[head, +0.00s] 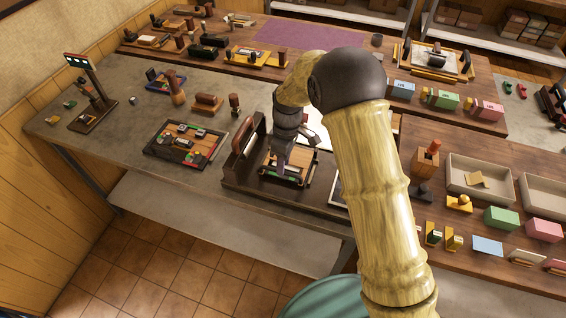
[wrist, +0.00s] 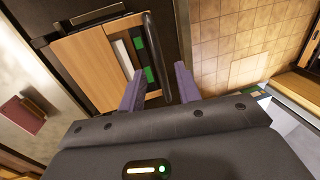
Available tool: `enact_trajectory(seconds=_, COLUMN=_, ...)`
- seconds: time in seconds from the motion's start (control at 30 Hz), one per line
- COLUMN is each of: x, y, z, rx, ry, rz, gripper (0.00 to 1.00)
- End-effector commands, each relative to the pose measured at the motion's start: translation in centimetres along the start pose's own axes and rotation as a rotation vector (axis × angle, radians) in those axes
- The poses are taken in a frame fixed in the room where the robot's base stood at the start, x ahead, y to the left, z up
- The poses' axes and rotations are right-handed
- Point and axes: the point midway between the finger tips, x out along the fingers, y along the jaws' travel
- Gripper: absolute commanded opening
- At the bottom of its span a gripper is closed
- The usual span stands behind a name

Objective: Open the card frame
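The card frame (head: 269,171) looks like a flat wooden panel with black edging. It lies on the dark press base (head: 240,183) near the bench's front edge. In the wrist view the wooden panel (wrist: 82,68) carries a pale strip (wrist: 124,57) and green pieces (wrist: 140,53), with a black bar (wrist: 153,45) along its right edge. My gripper (head: 281,167) is over the frame, pointing down, and hides part of it. In the wrist view my gripper's two fingers (wrist: 158,88) are apart, with the bar's near end between them in the picture. I cannot tell whether they touch it.
A red-brown handle (head: 243,136) stands at the press's left. A black tray of parts (head: 187,144) lies further left. A stamp (head: 235,105) and wooden blocks stand behind. The right bench holds pale bins (head: 479,178) and coloured boxes. The floor in front is tiled.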

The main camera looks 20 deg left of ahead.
Motion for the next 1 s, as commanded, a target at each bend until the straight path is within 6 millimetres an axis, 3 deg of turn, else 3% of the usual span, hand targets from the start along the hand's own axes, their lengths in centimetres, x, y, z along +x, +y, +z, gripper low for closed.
enact_trajectory(seconds=0.2, x=1.5, y=0.0, z=0.0, rx=0.001, ry=0.0, rz=0.0, gripper=0.33)
enact_trajectory(seconds=0.43, x=1.5, y=0.0, z=0.0, rx=0.001, ry=0.0, rz=0.001, gripper=0.33)
enact_trajectory(seconds=0.6, x=1.5, y=0.0, z=0.0, rx=0.001, ry=0.0, rz=0.001, gripper=0.0)
enact_trajectory(seconds=1.0, x=1.3, y=0.1, z=0.1, rx=0.002, ry=0.001, rz=0.001, gripper=0.0)
